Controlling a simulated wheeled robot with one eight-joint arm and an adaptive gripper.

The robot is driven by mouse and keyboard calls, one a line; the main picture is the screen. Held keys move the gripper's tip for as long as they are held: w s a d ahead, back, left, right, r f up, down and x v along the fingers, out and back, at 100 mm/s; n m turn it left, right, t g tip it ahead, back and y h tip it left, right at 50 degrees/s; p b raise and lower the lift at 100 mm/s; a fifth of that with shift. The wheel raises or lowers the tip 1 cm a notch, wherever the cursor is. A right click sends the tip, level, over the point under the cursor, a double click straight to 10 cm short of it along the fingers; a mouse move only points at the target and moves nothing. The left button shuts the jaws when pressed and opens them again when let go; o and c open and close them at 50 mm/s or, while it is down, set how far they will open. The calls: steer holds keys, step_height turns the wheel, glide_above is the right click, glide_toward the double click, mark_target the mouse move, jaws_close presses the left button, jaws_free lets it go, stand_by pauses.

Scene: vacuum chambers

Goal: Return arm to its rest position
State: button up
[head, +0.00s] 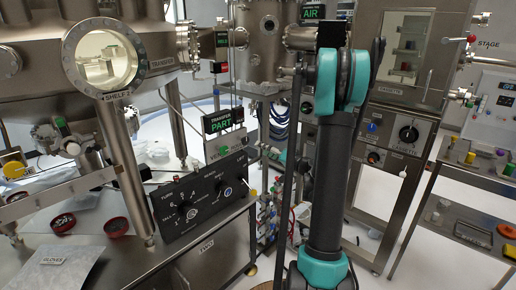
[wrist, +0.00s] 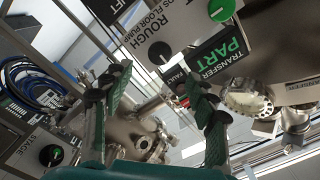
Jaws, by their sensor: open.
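My arm (head: 333,165), dark with teal joints, stands upright right of centre in the head view. Its upper end bends over at a large teal joint near the top. My gripper (wrist: 160,98) shows in the wrist view, with its two dark-green fingers spread apart. Nothing is between the fingers. The wrist view is tilted, with signs and chamber parts beyond the fingers. I cannot make out my gripper in the head view, where the arm hides what is behind it.
A steel chamber with a round window (head: 104,58) stands at the left. A black control panel (head: 202,197) sits on the bench in front. A TRANSFER PART sign (wrist: 228,50) is beyond the fingers. A steel cabinet (head: 405,130) and side table (head: 460,205) are at the right.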

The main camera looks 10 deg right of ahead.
steer(key=shift+s+d, duration=0.2)
steer(key=shift+s, duration=0.05)
